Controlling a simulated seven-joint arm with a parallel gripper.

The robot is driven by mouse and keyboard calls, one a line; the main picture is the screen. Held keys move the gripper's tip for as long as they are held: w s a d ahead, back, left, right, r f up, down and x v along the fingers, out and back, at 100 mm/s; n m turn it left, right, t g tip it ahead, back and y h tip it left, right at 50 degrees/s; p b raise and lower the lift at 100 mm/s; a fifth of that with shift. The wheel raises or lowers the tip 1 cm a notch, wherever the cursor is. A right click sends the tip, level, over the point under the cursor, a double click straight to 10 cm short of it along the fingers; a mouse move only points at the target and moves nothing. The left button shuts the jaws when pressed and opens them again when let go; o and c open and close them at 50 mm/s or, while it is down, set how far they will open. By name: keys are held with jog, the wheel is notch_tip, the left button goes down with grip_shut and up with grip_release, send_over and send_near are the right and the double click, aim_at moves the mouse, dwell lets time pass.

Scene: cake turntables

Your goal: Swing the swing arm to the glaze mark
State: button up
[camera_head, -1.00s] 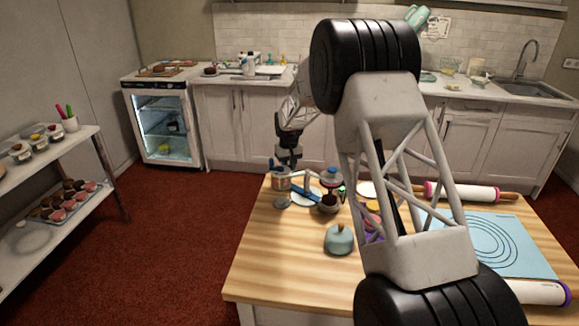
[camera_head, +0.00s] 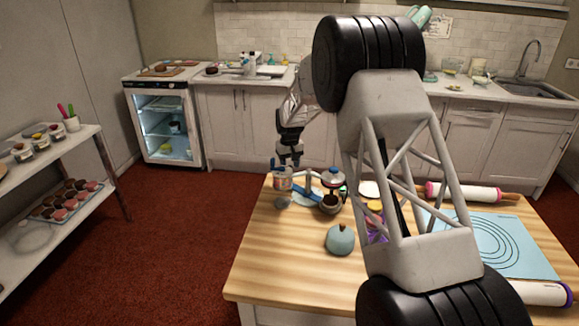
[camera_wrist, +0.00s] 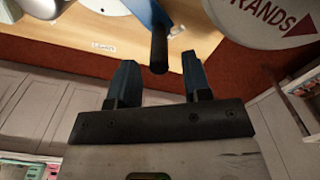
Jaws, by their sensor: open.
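The blue swing arm (camera_head: 307,191) lies low over the table among small jars and pots. My gripper (camera_wrist: 158,75) is open, with a blue finger on each side of the bar and visible gaps to both. In the head view my gripper (camera_head: 285,164) is at the table's far left edge. A small white label (camera_wrist: 103,47) sits on the wood left of the bar; its print is too small to read, so I cannot tell the glaze mark.
A white disc (camera_wrist: 275,15) with a red triangle and lettering is close at the right in the wrist view.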

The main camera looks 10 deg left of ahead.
jog(key=shift+r, duration=2.95)
jog(key=shift+s+d+r, duration=0.2)
jog(key=shift+d+r, duration=0.1)
jog(key=s+d+r+m+t, duration=0.1)
jog(key=s+d+r, duration=0.95)
jog(key=s, duration=0.25)
jog(key=s+d+r+m, duration=0.2)
jog(key=s+d+r, duration=0.8)
jog(key=s, duration=0.4)
jog(key=s+d+f+m, duration=0.1)
jog(key=s+d, duration=0.3)
jog(key=s, duration=0.8)
jog(key=s+d+f+m+t, duration=0.1)
jog(key=s+d, duration=0.3)
jog(key=s, duration=0.8)
jog(key=s+d+f+m, duration=0.1)
jog(key=s+d+f, duration=0.2)
jog(key=s, duration=0.9)
jog(key=shift+s+d+t, duration=0.2)
jog(key=shift+d+t, duration=0.1)
jog(key=shift+d, duration=0.8)
